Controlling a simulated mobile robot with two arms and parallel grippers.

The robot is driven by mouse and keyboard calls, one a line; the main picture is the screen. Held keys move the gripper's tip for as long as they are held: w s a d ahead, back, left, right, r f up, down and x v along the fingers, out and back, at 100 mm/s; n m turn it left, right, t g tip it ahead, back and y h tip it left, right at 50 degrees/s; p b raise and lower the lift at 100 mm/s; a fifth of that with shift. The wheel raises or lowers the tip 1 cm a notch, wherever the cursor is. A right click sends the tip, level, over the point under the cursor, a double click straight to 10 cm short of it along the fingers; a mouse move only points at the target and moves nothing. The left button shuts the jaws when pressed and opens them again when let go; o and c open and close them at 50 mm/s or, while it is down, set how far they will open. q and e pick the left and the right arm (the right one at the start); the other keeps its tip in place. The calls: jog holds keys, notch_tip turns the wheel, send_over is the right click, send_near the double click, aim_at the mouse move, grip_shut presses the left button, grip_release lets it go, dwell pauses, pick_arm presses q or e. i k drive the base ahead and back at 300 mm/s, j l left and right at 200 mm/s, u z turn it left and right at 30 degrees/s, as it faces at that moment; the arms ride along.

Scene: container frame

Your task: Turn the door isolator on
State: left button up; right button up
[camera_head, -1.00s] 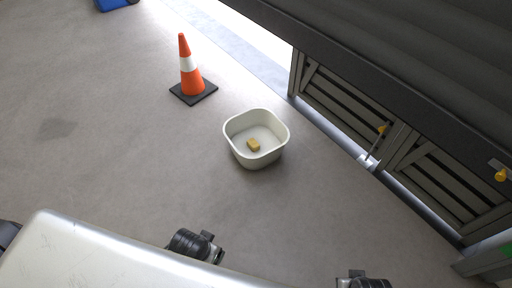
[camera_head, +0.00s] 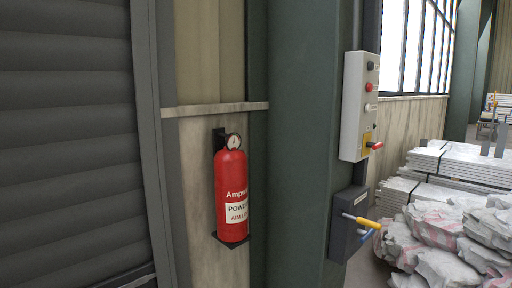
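A light grey control box (camera_head: 353,108) is mounted on the green column, right of the middle in the head view. Buttons run down its right-hand face, including a red one. Low on that face is a red rotary handle (camera_head: 375,145) on a yellow plate, which looks like the door isolator. I cannot tell its exact switch position. Below it is a dark box (camera_head: 345,222) with a yellow-tipped lever (camera_head: 366,222). Neither of my grippers is in view.
A red fire extinguisher (camera_head: 232,194) hangs on the wall panel left of the green column (camera_head: 299,150). The grey roller door (camera_head: 75,140) fills the left. White sacks (camera_head: 440,240) and stacked boards (camera_head: 455,163) stand right of the column.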

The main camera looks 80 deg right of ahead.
aim_at(374, 146)
jog(key=z, duration=3.35)
jog(key=i+u, duration=0.2)
jog(key=i, duration=0.75)
